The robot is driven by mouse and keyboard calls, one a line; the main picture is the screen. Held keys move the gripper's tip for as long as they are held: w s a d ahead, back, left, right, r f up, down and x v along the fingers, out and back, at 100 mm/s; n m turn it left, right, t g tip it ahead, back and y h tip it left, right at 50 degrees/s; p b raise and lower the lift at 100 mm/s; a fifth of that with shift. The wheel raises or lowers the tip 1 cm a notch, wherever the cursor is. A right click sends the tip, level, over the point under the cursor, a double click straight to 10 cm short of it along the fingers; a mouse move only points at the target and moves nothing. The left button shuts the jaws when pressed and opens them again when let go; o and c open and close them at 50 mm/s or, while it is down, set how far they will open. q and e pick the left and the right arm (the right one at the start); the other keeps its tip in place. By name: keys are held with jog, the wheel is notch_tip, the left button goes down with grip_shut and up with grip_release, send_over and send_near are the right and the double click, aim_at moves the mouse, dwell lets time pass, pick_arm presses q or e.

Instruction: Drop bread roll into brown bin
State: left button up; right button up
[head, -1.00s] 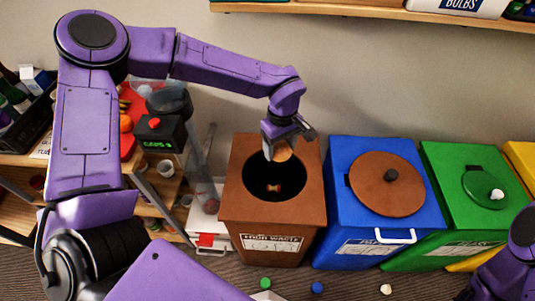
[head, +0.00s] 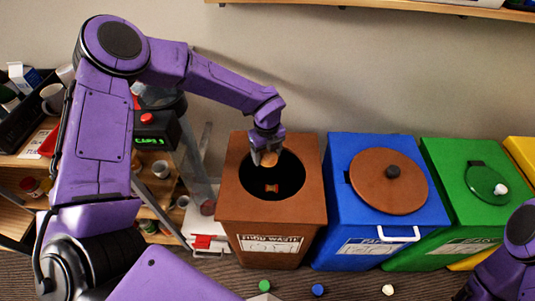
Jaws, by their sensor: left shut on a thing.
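The brown bin (head: 232,205) stands left of the blue bin, with a round open hole in its top and a food waste label on its front. My left gripper (head: 268,158) is over the back part of that hole. It is shut on the bread roll (head: 269,159), a tan piece mostly hidden between the fingers. A small reddish-brown item (head: 271,188) shows inside the dark hole. My right gripper is out of the picture; only part of my right arm shows at the lower right.
A blue bin (head: 340,220) with a brown round lid (head: 368,190) and a green bin (head: 432,160) stand to the right. A shelf (head: 400,8) runs along the wall above. Several caps, including a green one (head: 264,286), lie on the floor in front.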

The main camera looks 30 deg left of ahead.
aim_at(267, 151)
pick_arm(q)
notch_tip(267, 151, down, 6)
jog(key=b, duration=0.4)
jog(key=o, duration=1.1)
jog(key=shift+r, duration=0.1)
notch_tip(267, 151, up, 10)
jog(key=shift+r, duration=0.25)
